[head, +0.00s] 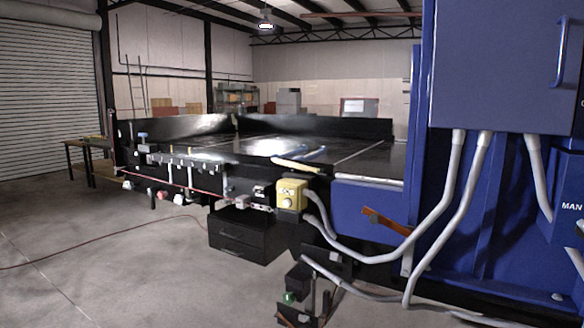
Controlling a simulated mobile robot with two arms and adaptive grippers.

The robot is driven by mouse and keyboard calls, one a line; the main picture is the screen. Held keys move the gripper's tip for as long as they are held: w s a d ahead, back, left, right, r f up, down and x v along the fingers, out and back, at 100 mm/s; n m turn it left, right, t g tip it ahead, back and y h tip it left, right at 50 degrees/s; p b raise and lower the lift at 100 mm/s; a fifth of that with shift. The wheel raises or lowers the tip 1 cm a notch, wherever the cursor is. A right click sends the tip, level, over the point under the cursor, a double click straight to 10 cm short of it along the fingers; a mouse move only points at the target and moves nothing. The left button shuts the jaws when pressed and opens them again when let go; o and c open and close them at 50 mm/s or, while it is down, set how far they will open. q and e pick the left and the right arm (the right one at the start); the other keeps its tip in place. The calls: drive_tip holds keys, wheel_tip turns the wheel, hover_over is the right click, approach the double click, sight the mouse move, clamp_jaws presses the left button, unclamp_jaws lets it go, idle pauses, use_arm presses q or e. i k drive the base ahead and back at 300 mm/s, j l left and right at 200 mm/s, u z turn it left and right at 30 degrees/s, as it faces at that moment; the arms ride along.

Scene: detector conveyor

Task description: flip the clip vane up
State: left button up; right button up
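No part is plainly recognisable as the clip vane. An orange flat bar (386,222) sticks out at the front of the blue housing, slanting down to the right. A yellow strip (297,165) lies nearly flat on the black conveyor table (360,162), above a yellow control box (291,194). Small metal fittings line the table's front edge, too small to tell apart. Neither of my grippers is in view.
A blue machine cabinet (478,62) with hanging grey conduits (453,190) fills the right. A black drawer box (240,232) is under the table. A dark fixture with a green knob (289,297) stands low in front. Open concrete floor is at left, crossed by a red cable (110,238).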

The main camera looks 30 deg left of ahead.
sight(305, 168)
drive_tip(key=i+j, duration=0.4)
drive_tip(key=i+j+u, duration=0.1)
drive_tip(key=i+j, duration=0.3)
drive_tip(key=i, duration=0.25)
drive_tip(key=i+j, duration=0.35)
drive_tip(key=i, duration=0.15)
